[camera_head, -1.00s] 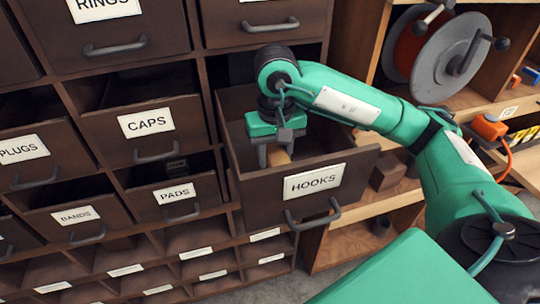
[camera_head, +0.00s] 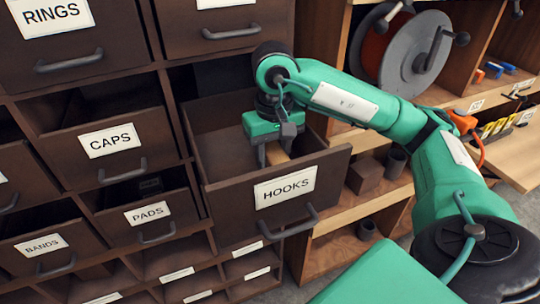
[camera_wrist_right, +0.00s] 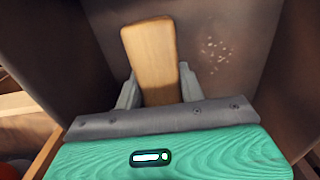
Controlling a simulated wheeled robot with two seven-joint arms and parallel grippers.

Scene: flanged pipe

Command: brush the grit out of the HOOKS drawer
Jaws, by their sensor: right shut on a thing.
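The HOOKS drawer (camera_head: 228,198) is pulled open in the head view, its label facing me. My right gripper (camera_head: 276,153) reaches down inside it, near the front wall. It is shut on a wooden handle (camera_wrist_right: 150,52), most likely the brush's; the handle also shows as a tan patch in the head view. Any bristles are hidden. Pale grit (camera_wrist_right: 214,55) lies in a small cluster on the dark drawer floor in the right wrist view, to the right of the handle and apart from it. My left gripper is not in view.
The CAPS drawer (camera_head: 120,160) and PADS drawer (camera_head: 160,228) stand partly open to the left. A shelf with a cable reel (camera_head: 420,62) and small boxes (camera_head: 365,172) is on the right. Floor shows below the cabinet.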

